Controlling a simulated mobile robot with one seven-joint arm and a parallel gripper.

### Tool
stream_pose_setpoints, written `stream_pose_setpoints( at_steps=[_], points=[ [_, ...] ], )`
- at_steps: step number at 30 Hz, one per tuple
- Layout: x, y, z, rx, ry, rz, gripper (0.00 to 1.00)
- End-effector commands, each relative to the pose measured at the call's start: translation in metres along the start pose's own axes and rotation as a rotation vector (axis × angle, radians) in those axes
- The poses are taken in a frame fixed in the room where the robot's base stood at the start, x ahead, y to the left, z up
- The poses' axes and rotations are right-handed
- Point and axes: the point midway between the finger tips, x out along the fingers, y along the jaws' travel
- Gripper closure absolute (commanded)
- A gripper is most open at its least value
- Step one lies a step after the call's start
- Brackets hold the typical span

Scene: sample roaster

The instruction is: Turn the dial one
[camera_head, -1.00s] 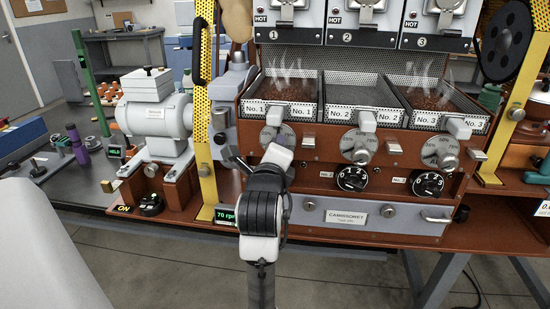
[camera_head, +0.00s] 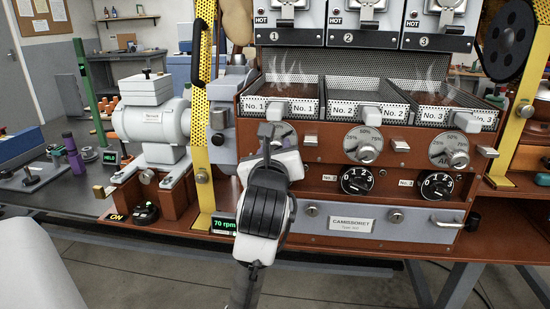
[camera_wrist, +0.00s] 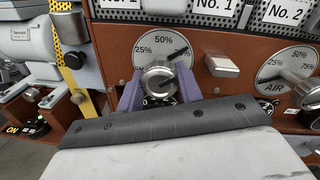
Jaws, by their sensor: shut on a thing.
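The fingers are shut on the knob, one on each side. In the camera_head view my arm's end hides most of this dial, and only a part of its plate (camera_head: 287,133) shows to the right. A black numbered dial shows partly below the knob, mostly hidden by my gripper.
To the right are two more percent dials, the middle one (camera_head: 363,144) and the right one (camera_head: 450,149), with black numbered dials (camera_head: 357,181) below. A silver lever (camera_wrist: 222,66) stands close right of my gripper. A yellow perforated post (camera_wrist: 66,55) rises to the left.

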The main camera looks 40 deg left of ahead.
Motion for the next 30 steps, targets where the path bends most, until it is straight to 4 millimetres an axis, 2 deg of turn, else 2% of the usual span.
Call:
stream_pose_setpoints(
  at_steps=[9, 24, 25, 30],
  points=[
    [0.0000, -0.0007, -0.0001, 0.111, -0.009, -0.004, 0.87],
    [0.0001, -0.0014, 0.0003, 0.129, -0.009, -0.005, 0.87],
    [0.0001, -0.0014, 0.0003, 0.128, -0.009, -0.005, 0.63],
    [0.0001, -0.0010, 0.0001, 0.128, -0.008, -0.004, 0.43]
  ],
)
